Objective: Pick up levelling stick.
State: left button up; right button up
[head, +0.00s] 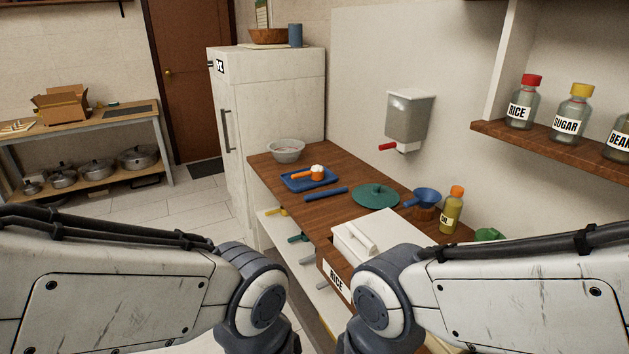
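A dark blue flat stick (326,193), which looks like the levelling stick, lies on the wooden counter (290,211). It lies between a blue tray (296,183) and a green round lid (376,195), apart from both. On the tray is an orange scoop (316,176) heaped with something white. Only links of my two arms show, at the lower left and lower right. Both grippers are out of the picture, so I cannot see whether they hold anything.
A grey bowl (287,151) stands at the counter's far end. A blue funnel (425,198), an oil bottle (451,210) and a white lidded bin (372,236) stand nearer. A red-levered dispenser (408,119) hangs on the wall. Bare counter lies in front of the stick.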

aim_at(308, 198)
jog(key=u, duration=0.65)
jog(key=k, duration=0.8)
jog(key=u, duration=0.6)
jog(key=k, duration=0.35)
jog(key=u, duration=0.5)
jog(key=i, duration=1.95)
jog(key=z, duration=0.7)
jog(key=i, duration=1.7)
jog(key=z, duration=1.55)
jog(key=i, duration=1)
jog(key=z, duration=1.25)
jog(key=i, duration=0.3)
jog(key=z, duration=0.2)
